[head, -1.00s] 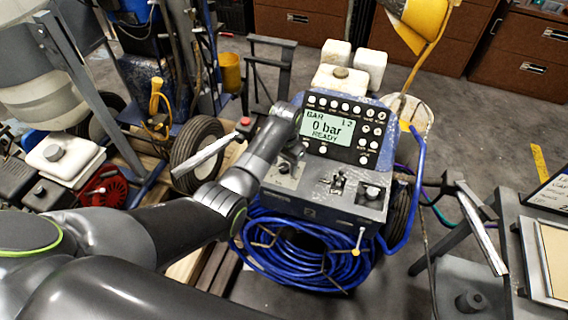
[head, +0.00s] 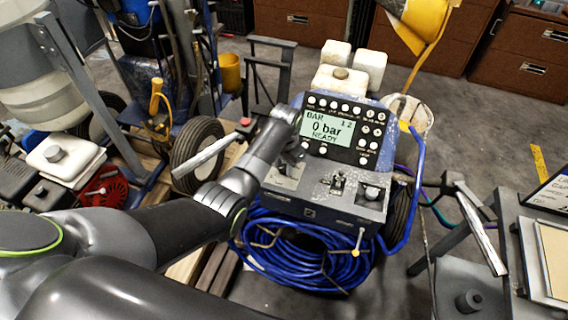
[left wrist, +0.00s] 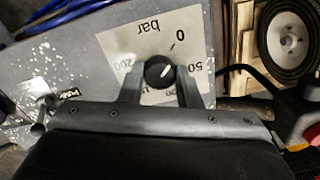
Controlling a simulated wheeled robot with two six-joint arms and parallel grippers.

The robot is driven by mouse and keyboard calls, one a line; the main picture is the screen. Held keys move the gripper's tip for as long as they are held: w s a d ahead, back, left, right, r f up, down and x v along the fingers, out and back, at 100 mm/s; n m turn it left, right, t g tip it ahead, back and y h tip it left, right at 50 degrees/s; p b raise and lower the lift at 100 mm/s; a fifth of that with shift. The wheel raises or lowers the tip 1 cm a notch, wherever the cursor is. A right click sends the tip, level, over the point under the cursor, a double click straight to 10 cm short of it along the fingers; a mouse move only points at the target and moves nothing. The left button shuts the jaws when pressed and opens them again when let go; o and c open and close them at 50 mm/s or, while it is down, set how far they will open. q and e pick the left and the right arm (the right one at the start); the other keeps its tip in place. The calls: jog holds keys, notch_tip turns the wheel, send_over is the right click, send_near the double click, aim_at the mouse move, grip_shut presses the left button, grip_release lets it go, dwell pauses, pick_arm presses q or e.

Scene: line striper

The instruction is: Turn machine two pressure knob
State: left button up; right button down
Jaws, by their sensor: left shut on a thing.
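The blue line striper (head: 330,208) stands in the middle of the head view; its display (head: 325,128) reads "0 bar READY". My left gripper (head: 290,158) reaches down to the left of its panel, and the wrist hides its fingertips and the knob there. In the left wrist view the black pressure knob (left wrist: 159,71) sits on a pale dial plate (left wrist: 118,45) marked bar, 0, 50 and 200. The fingers of the left gripper (left wrist: 160,80) are shut on the knob, one on each side. My right gripper is not in view.
Coiled blue hose (head: 300,255) hangs below the panel. Another machine with a white tank (head: 65,155) stands left. Floor is clear at the upper right.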

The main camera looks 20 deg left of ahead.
pick_arm(q)
jog(key=shift+r+m+p, duration=0.25)
jog(key=shift+m+p, duration=0.8)
jog(key=shift+m, duration=0.15)
jog(key=m+p, duration=0.1)
jog(key=m, duration=0.1)
jog(key=shift+m+p, duration=0.3)
jog(key=shift+m, duration=0.1)
jog(key=m+p, duration=0.1)
jog(key=m, duration=0.2)
jog(key=shift+f, duration=0.1)
jog(key=shift+w+m+p, duration=0.1)
jog(key=shift+m+p, duration=0.5)
jog(key=shift+m, duration=1)
jog(key=shift+f, duration=0.1)
jog(key=o, duration=1)
jog(key=shift+c, duration=0.2)
